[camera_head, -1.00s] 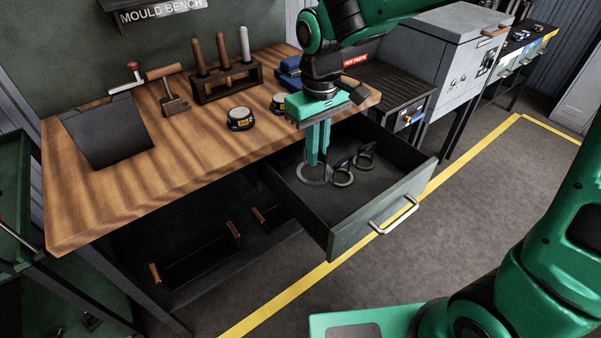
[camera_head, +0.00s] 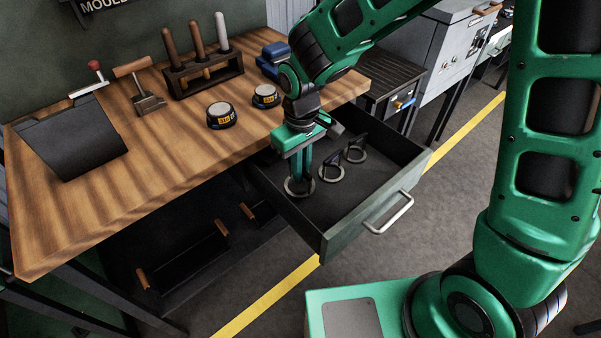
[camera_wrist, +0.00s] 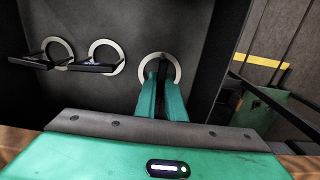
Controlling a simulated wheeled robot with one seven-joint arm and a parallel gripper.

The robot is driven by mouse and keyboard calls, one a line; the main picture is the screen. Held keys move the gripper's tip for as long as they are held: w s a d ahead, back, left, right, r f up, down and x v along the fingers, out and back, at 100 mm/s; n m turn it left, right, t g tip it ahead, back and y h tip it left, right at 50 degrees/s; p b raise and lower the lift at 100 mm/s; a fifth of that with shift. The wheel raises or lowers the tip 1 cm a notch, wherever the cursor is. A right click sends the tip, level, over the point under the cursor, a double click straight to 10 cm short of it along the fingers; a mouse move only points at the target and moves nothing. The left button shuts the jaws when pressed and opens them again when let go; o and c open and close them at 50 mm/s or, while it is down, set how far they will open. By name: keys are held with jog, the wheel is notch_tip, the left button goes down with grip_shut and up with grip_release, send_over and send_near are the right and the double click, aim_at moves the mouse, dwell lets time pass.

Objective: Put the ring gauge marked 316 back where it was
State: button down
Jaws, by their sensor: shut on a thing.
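My gripper (camera_head: 299,182) reaches down into the open drawer, its green fingers shut on a pale metal ring gauge (camera_head: 288,191). In the wrist view the ring (camera_wrist: 160,54) arches around and beyond the fingertips (camera_wrist: 161,88). Its mark is not visible, and I cannot tell whether it touches the drawer floor. Two similar ring gauges stand in a row beside it, a nearer one (camera_head: 331,180) and a farther one (camera_head: 356,160), each with a dark block or tag at it. They show to the left in the wrist view (camera_wrist: 119,50) (camera_wrist: 60,42).
The drawer (camera_head: 345,225) is pulled out under the wooden bench (camera_head: 165,165); its walls surround the gripper. Two round, labelled pucks (camera_head: 221,109) (camera_head: 265,92) sit on the bench near its edge. A tool rack (camera_head: 205,75) stands behind. The drawer's front part is clear.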

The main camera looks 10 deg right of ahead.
jog(key=shift+f, duration=1.1)
jog(key=shift+f, duration=0.1)
jog(key=c, duration=1.8)
grip_release()
jog(key=shift+c, duration=0.2)
notch_tip(320, 180, up, 12)
jog(key=shift+r, duration=0.15)
